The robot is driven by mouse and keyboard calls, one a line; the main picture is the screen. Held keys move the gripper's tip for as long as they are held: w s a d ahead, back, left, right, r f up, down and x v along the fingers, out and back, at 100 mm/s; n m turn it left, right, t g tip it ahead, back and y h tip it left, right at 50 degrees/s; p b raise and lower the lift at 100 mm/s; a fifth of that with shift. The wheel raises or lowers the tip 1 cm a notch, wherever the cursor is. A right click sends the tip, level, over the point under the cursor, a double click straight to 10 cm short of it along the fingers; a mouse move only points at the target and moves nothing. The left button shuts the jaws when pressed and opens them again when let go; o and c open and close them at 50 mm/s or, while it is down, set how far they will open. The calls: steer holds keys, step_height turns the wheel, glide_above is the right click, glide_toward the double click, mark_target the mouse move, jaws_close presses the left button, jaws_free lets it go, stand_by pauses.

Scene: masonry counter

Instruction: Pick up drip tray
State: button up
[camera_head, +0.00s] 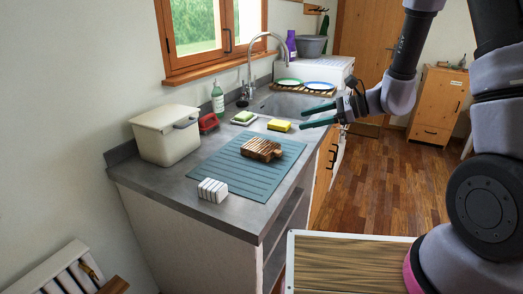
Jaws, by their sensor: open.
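A flat teal ridged tray or mat (225,172) lies on the grey counter and is the thing most like a drip tray. A striped wooden block or board (261,149) rests on its far part, and a small white ribbed block (212,190) is at its near left edge. My gripper (303,119) is open and empty, with two dark green fingers pointing left. It is over the counter's right edge near the sink, apart from the tray and to its upper right.
A cream lidded bin (165,134) stands left. Plates (319,86) sit on a wooden rack beyond the sink. Wooden floor (375,190) is open to the right.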

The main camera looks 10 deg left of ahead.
mark_target(281, 153)
steer(key=w+a+f+m+t, duration=0.1)
steer(key=w+f+m, duration=0.1)
steer(key=f, duration=0.3)
steer(key=w+f+m+t, duration=0.1)
steer(key=w+f, duration=0.1)
steer(key=f, duration=0.3)
steer(key=w+a+f+m+t+h, duration=0.1)
steer(key=w+f+m, duration=0.1)
steer(key=f, duration=0.3)
steer(key=shift+w+a+f+m, duration=0.2)
steer(key=shift+w+a+m, duration=0.1)
steer(key=shift+w, duration=0.05)
steer(key=shift+t, duration=0.4)
steer(key=shift+w+x, duration=0.15)
steer(key=shift+x, duration=1.4)
steer(key=shift+w+x, duration=0.1)
steer(key=shift+x, duration=1.4)
steer(key=shift+d, duration=0.15)
jaws_close()
